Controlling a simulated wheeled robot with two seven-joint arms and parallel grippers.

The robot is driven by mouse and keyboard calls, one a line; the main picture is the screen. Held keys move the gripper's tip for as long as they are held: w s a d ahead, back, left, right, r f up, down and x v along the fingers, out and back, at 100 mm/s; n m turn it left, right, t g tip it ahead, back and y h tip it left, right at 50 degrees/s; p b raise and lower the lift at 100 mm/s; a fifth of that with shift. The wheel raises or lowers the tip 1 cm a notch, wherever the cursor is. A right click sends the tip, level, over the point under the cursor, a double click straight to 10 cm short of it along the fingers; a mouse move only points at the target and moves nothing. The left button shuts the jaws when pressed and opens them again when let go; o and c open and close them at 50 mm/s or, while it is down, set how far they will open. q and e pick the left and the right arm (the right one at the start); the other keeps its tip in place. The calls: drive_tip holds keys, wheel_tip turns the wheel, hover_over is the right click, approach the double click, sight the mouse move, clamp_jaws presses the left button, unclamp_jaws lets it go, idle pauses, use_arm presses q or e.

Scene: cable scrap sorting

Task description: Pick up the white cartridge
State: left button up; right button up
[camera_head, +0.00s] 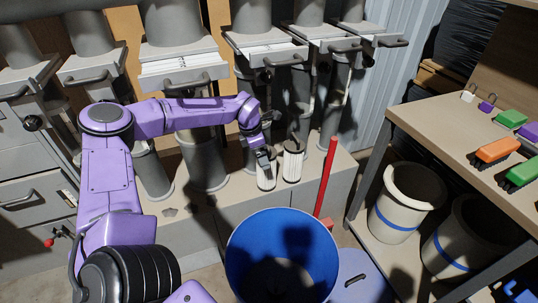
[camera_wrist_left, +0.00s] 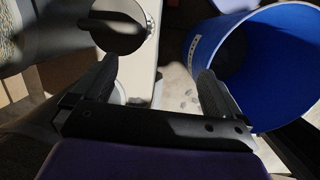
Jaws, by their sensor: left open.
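Two white, pleated cylindrical cartridges stand upright on the beige ledge in the head view. The left cartridge (camera_head: 266,183) is partly covered by my left gripper (camera_head: 264,160); the right cartridge (camera_head: 293,166) stands just beside it. My left gripper points down at the left cartridge, its jaws apart. In the left wrist view the two black fingers of the left gripper (camera_wrist_left: 155,72) are spread wide, with beige ledge visible between them. A pleated cylinder with a dark round top (camera_wrist_left: 118,30) is at the upper left, beyond the left finger. Contact cannot be told. My right gripper is out of view.
A blue bin (camera_head: 240,262) stands in front of the ledge (camera_head: 225,192), with a red handle (camera_head: 327,178) behind it. Grey housings with white drawers (camera_head: 183,68) rise behind.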

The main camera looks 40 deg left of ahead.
use_arm(q)
drive_tip(key=w+a+r+n+t, duration=0.1)
drive_tip(key=w+a+r+n, duration=0.15)
drive_tip(key=a, duration=0.25)
drive_tip(key=shift+n, duration=0.65)
drive_tip(key=x, duration=0.3)
drive_tip(key=b+x, duration=0.1)
drive_tip(key=x, duration=0.2)
drive_tip(key=w+x, duration=0.1)
drive_tip(key=x, duration=0.2)
drive_tip(key=shift+d+r+b, duration=0.1)
drive_tip(key=shift+d+b, duration=0.15)
drive_tip(key=shift+b, duration=0.05)
drive_tip(key=shift+r+t, duration=0.1)
drive_tip(key=shift+t, duration=0.2)
drive_tip(key=shift+c, duration=0.3)
drive_tip(key=c, duration=1.3)
drive_tip(key=shift+r, duration=0.1)
